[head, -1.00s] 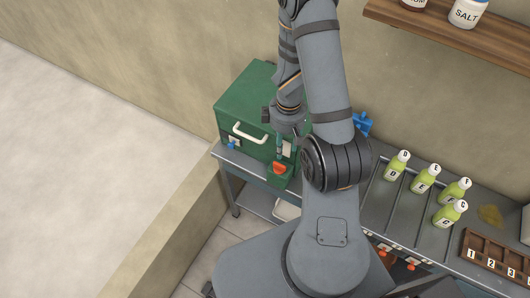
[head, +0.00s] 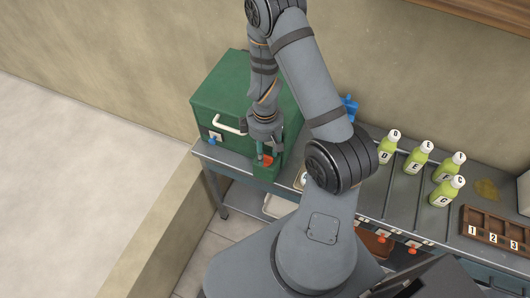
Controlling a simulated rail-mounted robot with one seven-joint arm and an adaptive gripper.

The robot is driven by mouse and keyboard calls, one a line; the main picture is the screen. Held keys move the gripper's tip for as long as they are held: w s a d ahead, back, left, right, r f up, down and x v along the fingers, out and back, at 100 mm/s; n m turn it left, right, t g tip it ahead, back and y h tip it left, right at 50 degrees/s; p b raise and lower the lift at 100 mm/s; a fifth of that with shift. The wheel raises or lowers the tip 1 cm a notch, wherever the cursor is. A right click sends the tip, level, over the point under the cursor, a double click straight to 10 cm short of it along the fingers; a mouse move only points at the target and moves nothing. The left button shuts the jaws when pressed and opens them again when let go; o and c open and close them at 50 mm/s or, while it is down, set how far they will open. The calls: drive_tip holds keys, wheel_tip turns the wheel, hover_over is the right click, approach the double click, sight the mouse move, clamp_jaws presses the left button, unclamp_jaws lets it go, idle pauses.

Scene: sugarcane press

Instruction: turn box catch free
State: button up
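The green box (head: 228,98) stands at the left end of the metal bench, its lid down. A white handle (head: 228,124) is on its front. A blue catch (head: 212,139) on a pale plate shows at the front left. The front right of the box is hidden behind my gripper. My gripper (head: 267,153) points down just in front of that corner, with its two fingers apart. An orange-red piece (head: 266,161) on a small green block (head: 266,173) lies at the fingertips; I cannot tell whether they touch it.
Several labelled green bottles (head: 418,160) stand on the bench (head: 398,198) at right. A brown numbered rack (head: 493,236) is at the far right. A blue object (head: 349,106) is behind my arm. A wall rises behind the bench.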

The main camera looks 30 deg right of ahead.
drive_tip(key=shift+c, duration=1.3)
clamp_jaws()
